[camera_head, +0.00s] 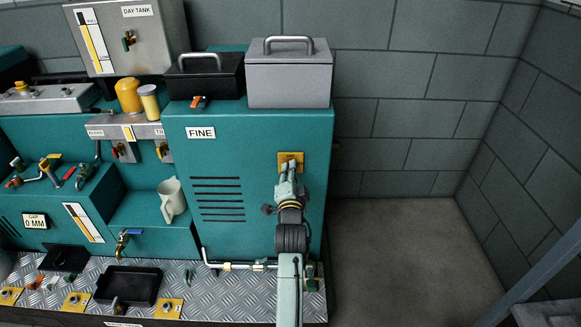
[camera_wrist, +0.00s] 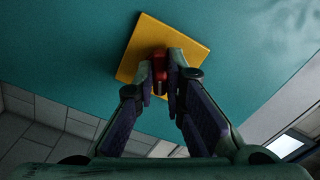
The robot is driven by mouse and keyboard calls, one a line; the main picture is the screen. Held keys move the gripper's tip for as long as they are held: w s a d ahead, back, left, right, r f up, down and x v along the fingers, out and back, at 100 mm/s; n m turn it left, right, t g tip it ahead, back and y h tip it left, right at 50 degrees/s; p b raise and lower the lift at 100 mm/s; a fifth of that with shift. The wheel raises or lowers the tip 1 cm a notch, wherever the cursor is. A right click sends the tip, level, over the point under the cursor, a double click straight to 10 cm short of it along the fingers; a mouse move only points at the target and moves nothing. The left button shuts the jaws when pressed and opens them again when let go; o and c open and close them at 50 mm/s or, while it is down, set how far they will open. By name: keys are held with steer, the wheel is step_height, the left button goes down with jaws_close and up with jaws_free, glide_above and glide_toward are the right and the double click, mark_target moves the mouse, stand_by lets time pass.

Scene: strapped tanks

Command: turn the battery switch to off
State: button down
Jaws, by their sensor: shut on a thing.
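The battery switch is a red handle (camera_wrist: 160,72) on a square yellow plate (camera_wrist: 139,52). The plate (camera_head: 285,157) is on the right part of the teal cabinet's front in the head view. My gripper (camera_wrist: 161,80) is shut on the red handle, one finger on each side of it. In the head view my gripper (camera_head: 287,176) reaches up to the plate and covers the handle. The fingers hide part of the handle, and I cannot read any on or off marking.
The teal cabinet (camera_head: 238,150) has a FINE label and dark vent slots. A grey box (camera_head: 289,75) and a black box (camera_head: 204,78) stand on top. A pipe (camera_head: 235,266) runs low across the front. Open floor (camera_head: 400,250) lies to the right.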

steer(key=shift+n, duration=1.4)
steer(key=shift+n+p, duration=0.3)
steer(key=shift+n, duration=2.5)
